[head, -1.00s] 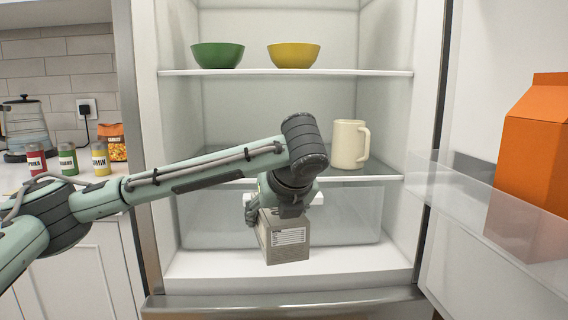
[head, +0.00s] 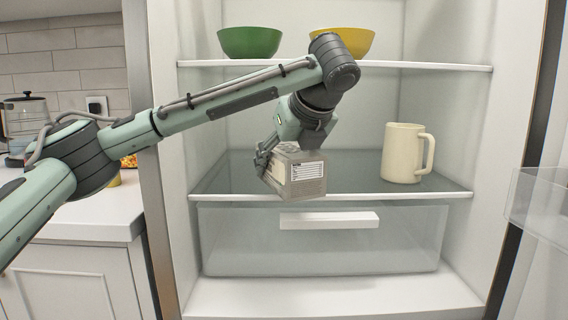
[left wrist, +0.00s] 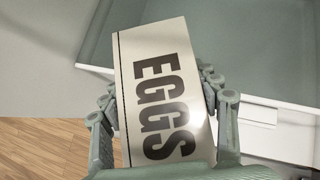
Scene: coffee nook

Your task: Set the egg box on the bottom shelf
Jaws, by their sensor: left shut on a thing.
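The egg box (head: 297,176) is a grey-beige carton with a white label, held in my left gripper (head: 272,163) at the front edge of the glass shelf (head: 350,170) above the drawer. In the left wrist view the lid of the egg box (left wrist: 157,95) reads EGGS, with a finger of my left gripper (left wrist: 160,103) on each side. I cannot tell whether the box touches the shelf. The fridge floor (head: 340,297) below the drawer is bare. My right gripper is not in view.
A cream mug (head: 403,153) stands at the right of the glass shelf. A green bowl (head: 249,42) and a yellow bowl (head: 352,40) sit on the upper shelf (head: 420,66). A clear drawer (head: 320,245) is below. A door bin (head: 540,200) juts in at the right.

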